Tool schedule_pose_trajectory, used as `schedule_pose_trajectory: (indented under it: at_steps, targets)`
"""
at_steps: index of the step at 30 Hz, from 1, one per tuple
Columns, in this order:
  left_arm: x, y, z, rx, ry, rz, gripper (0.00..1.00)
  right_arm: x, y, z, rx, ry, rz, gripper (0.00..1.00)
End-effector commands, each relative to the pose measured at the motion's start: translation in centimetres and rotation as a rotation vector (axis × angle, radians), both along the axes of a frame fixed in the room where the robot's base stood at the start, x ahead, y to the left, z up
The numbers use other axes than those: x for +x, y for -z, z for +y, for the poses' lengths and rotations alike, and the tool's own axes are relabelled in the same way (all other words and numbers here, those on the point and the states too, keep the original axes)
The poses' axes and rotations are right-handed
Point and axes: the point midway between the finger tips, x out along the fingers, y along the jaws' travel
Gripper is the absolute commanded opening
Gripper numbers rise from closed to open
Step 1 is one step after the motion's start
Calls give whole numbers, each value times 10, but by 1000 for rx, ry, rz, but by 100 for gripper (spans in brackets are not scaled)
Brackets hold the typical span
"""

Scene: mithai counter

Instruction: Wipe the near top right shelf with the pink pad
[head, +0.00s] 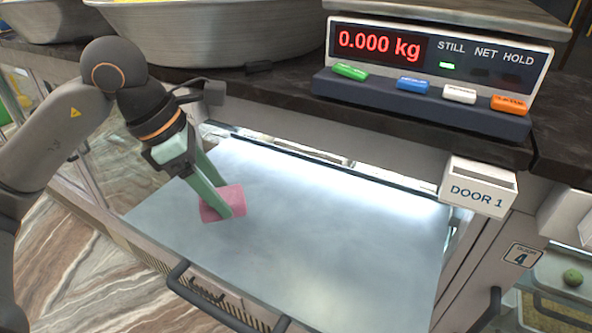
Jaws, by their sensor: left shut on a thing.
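My left gripper (222,202) comes in from the left with green fingers shut on the pink pad (234,199). The pad is over the left part of a smooth grey-blue panel (330,240) below the counter; it looks to be at or very near its surface, but I cannot tell if it touches. The panel slopes toward me, with a dark handle (215,310) at its near edge. A lit opening shows behind the panel's far edge; shelves inside are mostly hidden. My right gripper is not in view.
A scale (430,62) reading 0.000 kg stands on the dark counter above. Metal bowls (220,35) stand at the back left. A white box marked DOOR 1 (478,187) is at the panel's right. The panel's middle and right are clear.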

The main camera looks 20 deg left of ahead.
Motion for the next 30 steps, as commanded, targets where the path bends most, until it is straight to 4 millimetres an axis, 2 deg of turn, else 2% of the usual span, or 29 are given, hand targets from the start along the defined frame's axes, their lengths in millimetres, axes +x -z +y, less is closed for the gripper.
schedule_pose_trajectory:
  at_steps: [1, 9, 30]
  targets:
    - [0, -9, 1, 0, -1, -1, 9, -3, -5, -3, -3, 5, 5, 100]
    - [-2, -29, 6, 1, 0, -1, 9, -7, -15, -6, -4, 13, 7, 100]
    - [-1, -29, 6, 0, 0, -1, 9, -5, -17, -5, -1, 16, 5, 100]
